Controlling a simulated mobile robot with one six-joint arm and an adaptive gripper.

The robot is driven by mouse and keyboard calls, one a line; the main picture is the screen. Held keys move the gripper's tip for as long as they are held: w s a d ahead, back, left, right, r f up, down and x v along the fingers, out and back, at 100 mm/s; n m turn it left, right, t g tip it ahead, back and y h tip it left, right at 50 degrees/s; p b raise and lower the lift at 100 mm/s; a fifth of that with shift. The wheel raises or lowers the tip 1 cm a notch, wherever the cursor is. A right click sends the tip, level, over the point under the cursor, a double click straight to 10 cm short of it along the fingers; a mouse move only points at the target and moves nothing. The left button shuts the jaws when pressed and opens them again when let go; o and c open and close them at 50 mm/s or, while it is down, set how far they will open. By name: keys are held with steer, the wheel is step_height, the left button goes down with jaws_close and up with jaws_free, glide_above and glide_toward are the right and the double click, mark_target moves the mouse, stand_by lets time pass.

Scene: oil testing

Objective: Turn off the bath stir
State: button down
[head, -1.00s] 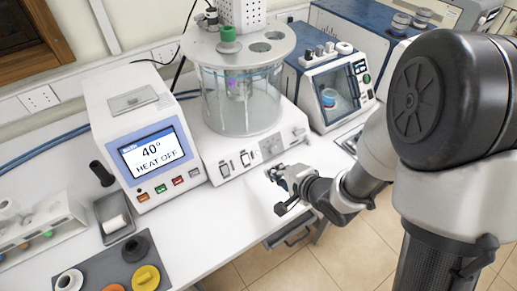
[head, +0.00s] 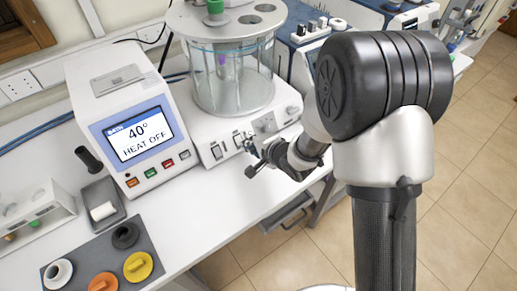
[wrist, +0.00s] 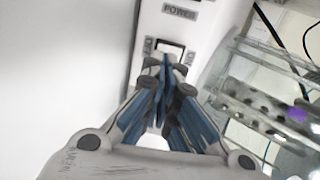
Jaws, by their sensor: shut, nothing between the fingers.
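The clear glass bath (head: 232,75) stands on a white base (head: 195,140) with a front panel. The panel has a left rocker switch (head: 216,151), another rocker switch (head: 238,139) and a knob plate to the right. My gripper (head: 247,146) is at the front of this panel, close to the right rocker. In the wrist view my gripper (wrist: 164,62) is shut and empty, its tips over the lower part of a rocker switch (wrist: 170,47) below a POWER label (wrist: 180,12). Whether the tips touch the switch cannot be told.
The control unit (head: 133,135) left of the base has a screen reading 40° and HEAT OFF, with several coloured buttons below. A grey mat (head: 75,270) with coloured stoppers lies at front left.

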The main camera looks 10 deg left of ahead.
steer(key=shift+x, duration=1)
steer(key=shift+a+f, duration=0.1)
steer(key=shift+w+f, duration=0.15)
steer(key=shift+f, duration=0.05)
steer(key=shift+a+r, duration=0.1)
steer(key=shift+r+p, duration=0.75)
steer(key=shift+p, duration=0.2)
